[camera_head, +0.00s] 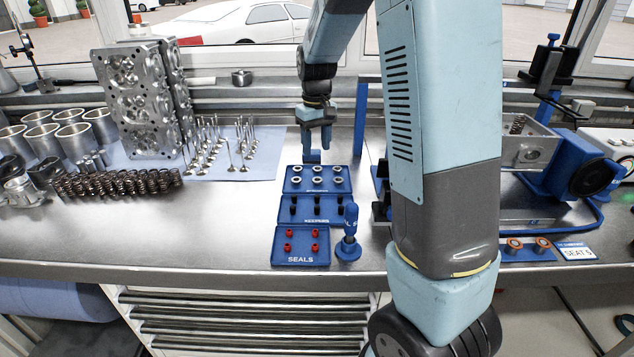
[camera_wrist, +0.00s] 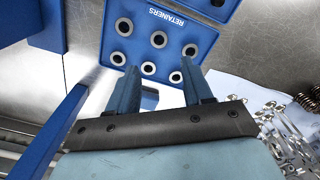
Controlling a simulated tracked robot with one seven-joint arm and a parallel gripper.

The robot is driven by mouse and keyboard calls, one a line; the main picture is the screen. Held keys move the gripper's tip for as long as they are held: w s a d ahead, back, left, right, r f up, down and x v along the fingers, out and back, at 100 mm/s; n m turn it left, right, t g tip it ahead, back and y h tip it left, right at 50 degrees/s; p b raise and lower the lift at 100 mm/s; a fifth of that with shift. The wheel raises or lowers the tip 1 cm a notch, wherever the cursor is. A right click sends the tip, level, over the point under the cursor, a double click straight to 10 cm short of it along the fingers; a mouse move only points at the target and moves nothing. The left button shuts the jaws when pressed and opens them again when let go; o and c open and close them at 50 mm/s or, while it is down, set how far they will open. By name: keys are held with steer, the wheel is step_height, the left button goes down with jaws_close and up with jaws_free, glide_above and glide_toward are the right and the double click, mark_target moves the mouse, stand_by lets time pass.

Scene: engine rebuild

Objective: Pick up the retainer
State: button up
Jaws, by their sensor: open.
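The retainers are several small metallic rings with dark centres, set in rows on the blue retainers tray (camera_head: 318,193). One retainer (camera_head: 317,180) shows in the middle of the front row. In the wrist view, the tray (camera_wrist: 178,47) is labelled RETAINERS, and a retainer (camera_wrist: 148,68) shows near and between the fingertips. My gripper (camera_head: 316,148) is over the back edge of the tray, pointing down. Its fingers (camera_wrist: 160,66) are apart, with nothing held between them. The exact height of the fingertips above the tray is hard to tell.
The keepers tray (camera_head: 318,221) and seals tray (camera_head: 301,259) lie in front, with a blue upright tool (camera_head: 348,236) beside them. A blue post (camera_head: 361,118) stands right of my gripper. Valves (camera_head: 231,158) and springs (camera_head: 120,184) are at the left.

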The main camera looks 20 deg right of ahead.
mark_target(317, 181)
step_height(317, 181, down, 10)
steer(key=shift+s+f, duration=0.1)
steer(key=shift+s, duration=0.05)
steer(key=shift+d, duration=0.1)
stand_by(0.4)
steer(key=c, duration=0.9)
